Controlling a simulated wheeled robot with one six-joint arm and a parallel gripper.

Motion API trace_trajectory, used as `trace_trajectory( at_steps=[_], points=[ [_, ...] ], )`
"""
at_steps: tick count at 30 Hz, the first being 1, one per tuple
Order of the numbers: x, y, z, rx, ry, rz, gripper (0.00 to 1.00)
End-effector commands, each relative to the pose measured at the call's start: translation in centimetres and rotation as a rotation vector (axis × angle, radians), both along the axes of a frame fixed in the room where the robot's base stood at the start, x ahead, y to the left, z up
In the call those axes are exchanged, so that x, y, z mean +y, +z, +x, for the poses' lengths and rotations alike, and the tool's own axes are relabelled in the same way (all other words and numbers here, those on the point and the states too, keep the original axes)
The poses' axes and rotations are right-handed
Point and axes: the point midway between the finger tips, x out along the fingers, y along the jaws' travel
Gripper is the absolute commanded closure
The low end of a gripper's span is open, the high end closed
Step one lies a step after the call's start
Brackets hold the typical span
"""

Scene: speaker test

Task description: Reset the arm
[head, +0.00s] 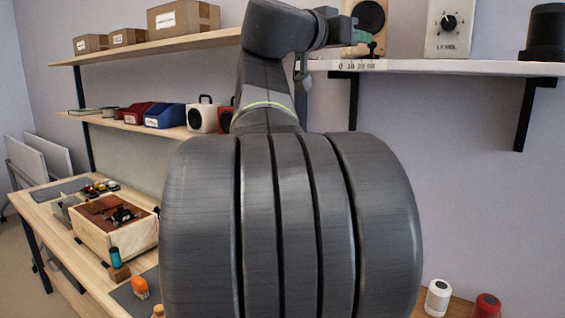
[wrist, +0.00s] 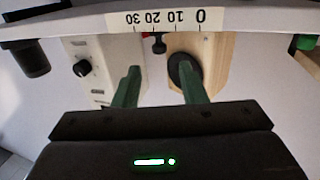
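My gripper (wrist: 160,86) shows in the wrist view with its two green fingers apart and nothing between them. In the head view my gripper (head: 362,37) is small, at the front edge of the right wall shelf (head: 450,67), close to a wooden speaker box (head: 365,14). My arm is raised, and its large dark grey links fill the middle of the head view. The wrist view is upside down. It shows the speaker box (wrist: 207,72) beyond the right finger and a white box with a black knob (wrist: 98,62) beyond the left one.
The shelf's scale strip (wrist: 168,19) crosses the top of the wrist view. A small red and black piece (wrist: 158,42) is near it. A dark cylinder (head: 545,33) stands at the shelf's right end. At left are a workbench (head: 40,205) with a wooden box (head: 128,238) and loaded shelves.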

Motion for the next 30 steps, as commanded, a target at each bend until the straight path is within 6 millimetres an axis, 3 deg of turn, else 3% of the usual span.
trace_trajectory(
  at_steps=[9,15,30],
  points=[
    [-4.2,0.2,3.6,0.001,-0.003,0.001,0.62],
    [-5.8,0.1,5.0,0.001,-0.002,-0.001,0.62],
    [-6.0,-0.1,5.2,0.001,-0.006,0.001,0.62]
  ],
)
